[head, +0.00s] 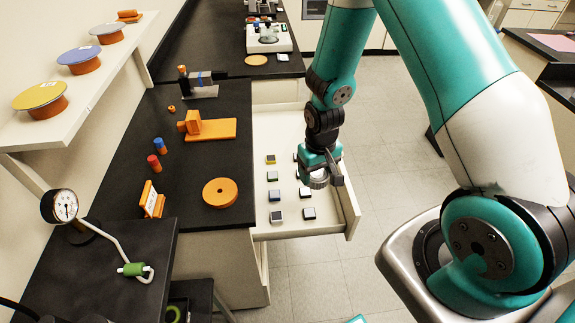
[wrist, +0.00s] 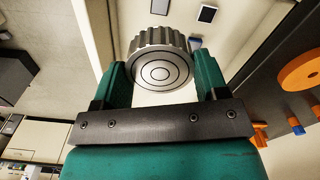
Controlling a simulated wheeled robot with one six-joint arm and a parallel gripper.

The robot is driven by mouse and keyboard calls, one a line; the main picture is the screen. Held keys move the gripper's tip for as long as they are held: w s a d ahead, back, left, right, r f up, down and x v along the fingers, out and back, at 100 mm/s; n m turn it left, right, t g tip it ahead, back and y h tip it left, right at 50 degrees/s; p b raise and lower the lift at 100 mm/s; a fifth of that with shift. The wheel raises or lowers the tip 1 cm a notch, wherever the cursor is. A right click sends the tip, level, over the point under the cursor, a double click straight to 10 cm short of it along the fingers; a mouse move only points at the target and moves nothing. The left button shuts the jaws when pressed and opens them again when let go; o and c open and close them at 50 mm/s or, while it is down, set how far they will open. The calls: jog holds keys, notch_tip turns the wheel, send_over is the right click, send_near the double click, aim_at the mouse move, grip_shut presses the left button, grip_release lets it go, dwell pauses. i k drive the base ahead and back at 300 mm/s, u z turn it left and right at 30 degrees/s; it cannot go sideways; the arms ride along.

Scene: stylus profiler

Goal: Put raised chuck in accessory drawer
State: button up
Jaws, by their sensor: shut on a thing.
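A round metal chuck (wrist: 160,66) with a ribbed rim and ring grooves on its face sits between my gripper's green fingers in the wrist view. My gripper (wrist: 162,90) is shut on it. In the head view my gripper (head: 318,172) hangs over the right part of the open accessory drawer (head: 289,229), and the grey chuck (head: 316,180) shows at its lower end. I cannot tell how far the chuck is above the drawer floor. The drawer is white and pulled out from under the black bench.
Several small square pieces lie in the drawer, including a yellow-edged one (head: 270,159). An orange disc (head: 220,192) lies on the black bench (head: 195,212) beside the drawer. A dial gauge (head: 64,206) stands at left. The drawer's front wall (head: 346,200) is close to my gripper.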

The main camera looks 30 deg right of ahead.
aim_at(279, 133)
jog(key=z, duration=2.1)
jog(key=i, duration=2.1)
jog(key=u, duration=3.3)
jog(key=i, duration=0.55)
